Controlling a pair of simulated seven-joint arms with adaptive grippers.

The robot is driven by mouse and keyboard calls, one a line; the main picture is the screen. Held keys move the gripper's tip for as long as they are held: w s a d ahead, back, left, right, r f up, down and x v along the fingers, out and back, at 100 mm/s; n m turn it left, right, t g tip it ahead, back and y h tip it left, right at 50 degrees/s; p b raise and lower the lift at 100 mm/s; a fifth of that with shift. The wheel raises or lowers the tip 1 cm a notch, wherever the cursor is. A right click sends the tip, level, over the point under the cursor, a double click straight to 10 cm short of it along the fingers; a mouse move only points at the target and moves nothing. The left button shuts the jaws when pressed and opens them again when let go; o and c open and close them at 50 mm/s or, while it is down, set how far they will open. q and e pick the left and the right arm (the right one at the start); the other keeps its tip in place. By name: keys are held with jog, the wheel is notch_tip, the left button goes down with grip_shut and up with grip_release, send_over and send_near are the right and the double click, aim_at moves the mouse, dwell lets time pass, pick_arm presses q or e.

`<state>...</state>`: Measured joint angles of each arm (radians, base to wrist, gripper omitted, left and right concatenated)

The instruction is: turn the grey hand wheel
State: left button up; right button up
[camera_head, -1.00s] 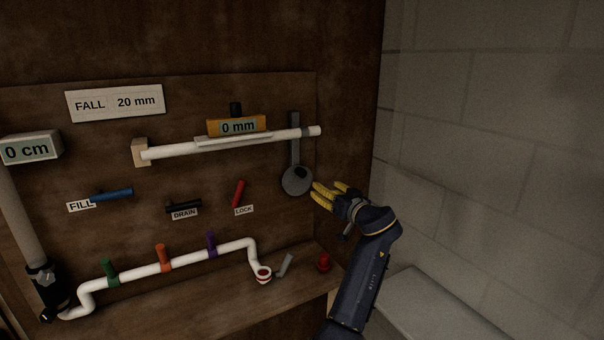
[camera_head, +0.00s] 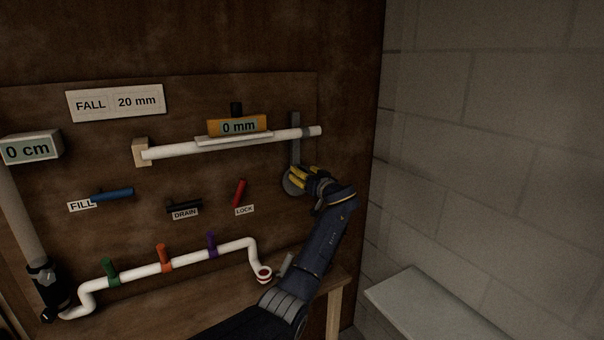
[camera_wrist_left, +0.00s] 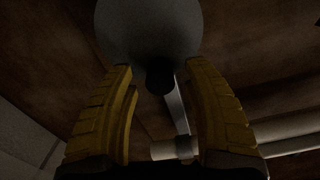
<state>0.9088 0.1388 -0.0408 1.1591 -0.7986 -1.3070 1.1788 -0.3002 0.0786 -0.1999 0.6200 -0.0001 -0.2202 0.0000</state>
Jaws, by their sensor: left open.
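The grey hand wheel (camera_head: 288,187) is a round disc at the lower end of a grey upright strip, on the right part of the brown board. My left gripper (camera_head: 298,178), with yellow fingers, is at the wheel and covers much of it in the head view. In the left wrist view, the wheel (camera_wrist_left: 150,28) fills the top middle, with a dark knob (camera_wrist_left: 160,78) on it. The open fingers of the left gripper (camera_wrist_left: 160,68) stand on either side of the knob. I cannot tell whether they touch the wheel. My right gripper is not in view.
A white pipe (camera_head: 220,145) with an orange "0 mm" gauge (camera_head: 237,126) runs above and left of the wheel. A red LOCK lever (camera_head: 239,192) is to its left. A bent white pipe (camera_head: 185,262) lies lower. A grey block wall (camera_head: 490,130) stands at right.

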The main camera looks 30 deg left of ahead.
pick_arm(q)
jog(key=shift+w+a, duration=0.25)
jog(key=shift+a, duration=0.25)
jog(key=shift+c, duration=0.3)
grip_shut()
